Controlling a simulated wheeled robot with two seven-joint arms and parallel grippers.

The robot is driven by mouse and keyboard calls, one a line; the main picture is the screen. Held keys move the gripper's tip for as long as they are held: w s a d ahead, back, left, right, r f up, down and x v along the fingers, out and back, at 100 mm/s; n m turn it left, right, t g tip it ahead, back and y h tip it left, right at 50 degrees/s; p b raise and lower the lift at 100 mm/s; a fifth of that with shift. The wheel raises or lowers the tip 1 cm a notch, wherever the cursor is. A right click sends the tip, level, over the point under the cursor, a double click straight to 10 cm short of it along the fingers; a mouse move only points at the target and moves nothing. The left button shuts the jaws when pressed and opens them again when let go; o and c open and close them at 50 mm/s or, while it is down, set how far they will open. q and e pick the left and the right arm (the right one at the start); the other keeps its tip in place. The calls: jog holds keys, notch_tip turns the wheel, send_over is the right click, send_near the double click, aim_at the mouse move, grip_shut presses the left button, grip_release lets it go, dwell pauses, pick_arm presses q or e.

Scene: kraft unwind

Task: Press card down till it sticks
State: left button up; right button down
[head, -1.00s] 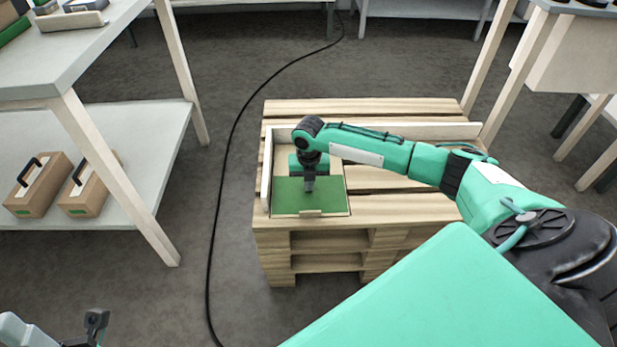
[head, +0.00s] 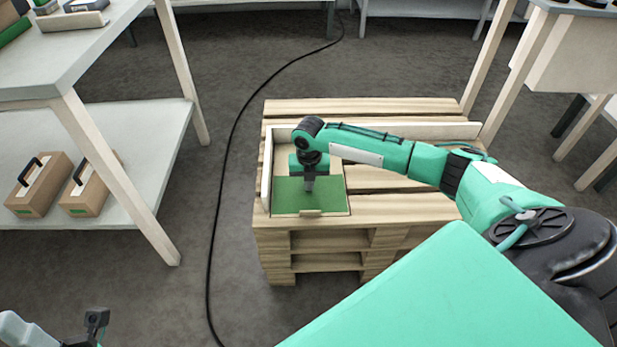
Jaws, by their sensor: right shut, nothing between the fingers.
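A green card (head: 325,199) lies on a light wooden board or box top at the front left corner of the pallet (head: 400,208). My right gripper (head: 309,187) is shut and empty. It points straight down with its fingertips at the middle of the card, and looks to be touching it, though exact contact is hard to tell. The gripper hides part of the card's back edge. My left gripper (head: 90,325) shows only in part at the bottom left corner, well away from the card; its fingers cannot be made out.
Low wooden fences edge the pallet's left and back sides. A black cable (head: 228,170) runs along the floor left of the pallet. A shelf table (head: 150,140) with two handled boxes stands at left. Another table (head: 545,100) stands at right.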

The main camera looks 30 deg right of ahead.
jog(key=shift+s+f, duration=0.15)
jog(key=shift+f, duration=0.1)
